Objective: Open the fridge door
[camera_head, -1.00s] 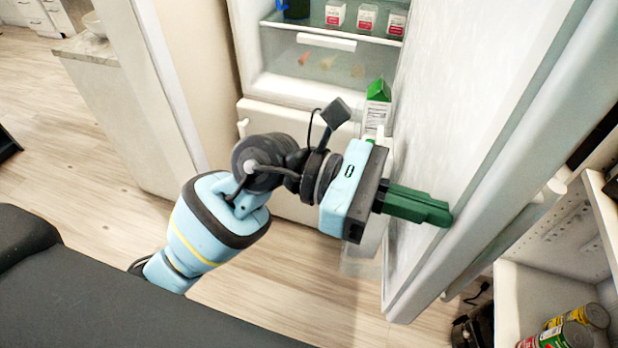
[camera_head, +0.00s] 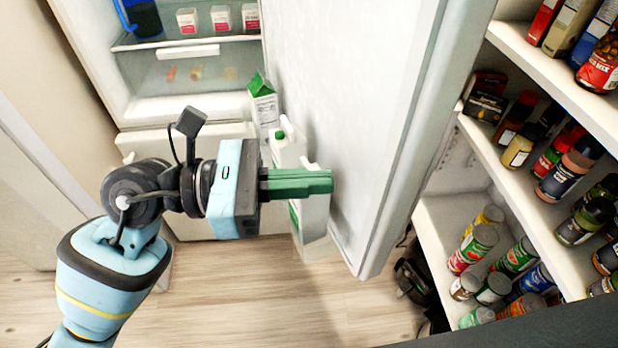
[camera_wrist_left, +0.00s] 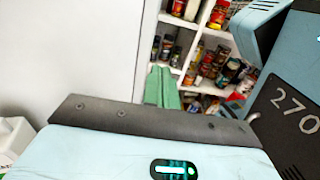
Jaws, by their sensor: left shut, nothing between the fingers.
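The fridge door (camera_head: 375,110) stands swung well open, its inner side facing my left arm; it also fills the left of the left wrist view (camera_wrist_left: 75,50). The fridge interior (camera_head: 190,75) is exposed at the upper left. My left gripper (camera_head: 330,181) has its green fingers closed together and empty. They point right, at the inner side of the door near its lower part. I cannot tell whether they touch it. The fingers also show in the left wrist view (camera_wrist_left: 161,88). My right gripper is not in view.
A green-topped carton (camera_head: 263,102) and a white jug (camera_head: 288,145) sit by the door's inner side. Corner shelves (camera_head: 450,215) with several cans and jars stand right of the door. Wood floor (camera_head: 260,290) is clear below.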

